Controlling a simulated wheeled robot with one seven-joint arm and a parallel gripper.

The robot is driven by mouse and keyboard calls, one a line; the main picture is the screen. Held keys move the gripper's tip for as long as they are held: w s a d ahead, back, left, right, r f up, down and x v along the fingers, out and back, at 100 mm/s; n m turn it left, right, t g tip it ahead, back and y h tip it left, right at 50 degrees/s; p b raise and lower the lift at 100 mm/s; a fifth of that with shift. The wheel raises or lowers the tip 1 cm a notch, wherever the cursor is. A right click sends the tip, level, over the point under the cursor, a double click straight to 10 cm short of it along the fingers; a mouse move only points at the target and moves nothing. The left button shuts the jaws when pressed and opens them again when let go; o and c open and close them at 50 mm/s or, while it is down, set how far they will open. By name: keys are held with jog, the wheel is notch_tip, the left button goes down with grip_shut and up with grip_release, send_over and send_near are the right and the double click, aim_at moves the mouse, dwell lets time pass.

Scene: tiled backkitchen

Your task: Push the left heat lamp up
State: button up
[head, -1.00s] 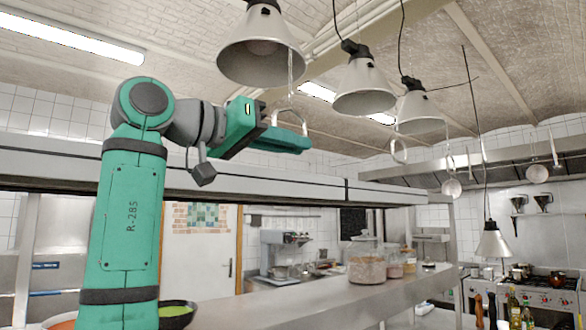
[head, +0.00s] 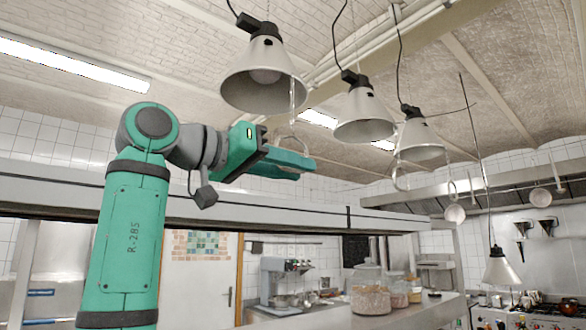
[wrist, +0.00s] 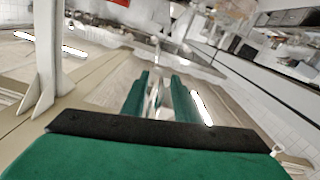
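The left heat lamp (head: 262,88) is a silver cone shade with a black top, hanging from the ceiling at upper centre in the head view. A thin rod with a pale ring handle (head: 293,139) hangs from its right rim. My gripper (head: 302,164) is below the shade, close to the ring's lower part. The wrist view shows the two green fingers (wrist: 159,98) apart, with a pale strip visible between them. I cannot tell whether this strip is the handle or background, or whether the fingers touch the ring.
Two more heat lamps, the middle one (head: 363,115) and the right one (head: 419,137), hang to the right with their own ring handles. A long steel shelf (head: 270,207) runs behind my arm. Glass jars (head: 370,296) stand on the counter below. A smaller lamp (head: 499,268) hangs far right.

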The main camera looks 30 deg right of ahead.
jog(key=s+a, duration=0.1)
jog(key=a, duration=0.9)
jog(key=shift+s+a, duration=0.3)
jog(key=shift+a, duration=0.05)
jog(key=shift+w, duration=0.1)
